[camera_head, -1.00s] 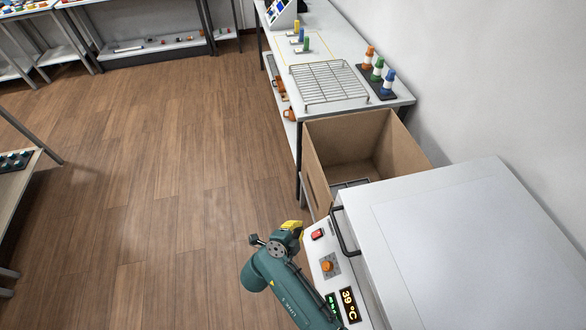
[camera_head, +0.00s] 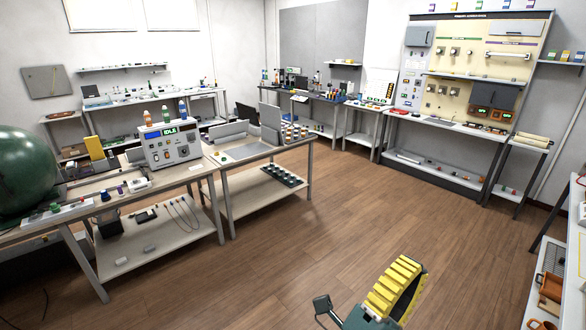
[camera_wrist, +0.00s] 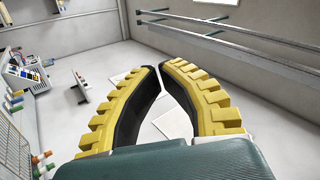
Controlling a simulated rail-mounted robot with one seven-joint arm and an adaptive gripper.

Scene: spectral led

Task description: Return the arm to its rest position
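My gripper (camera_head: 398,288) shows at the bottom of the head view, with yellow ribbed fingers, over the wooden floor. Part of my dark green arm shows below it, cut off by the picture edge. In the wrist view my gripper (camera_wrist: 162,68) has its two yellow fingers with black inner pads drawn together, the tips meeting or almost meeting. Nothing is seen held between them. Most of my arm is out of view.
A bench with an instrument reading IDLE (camera_head: 172,143) stands at the left, near a large green sphere (camera_head: 28,170). A tall panel board (camera_head: 470,75) stands at the back right. Shelves line the right edge. The middle wooden floor (camera_head: 340,215) is clear.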

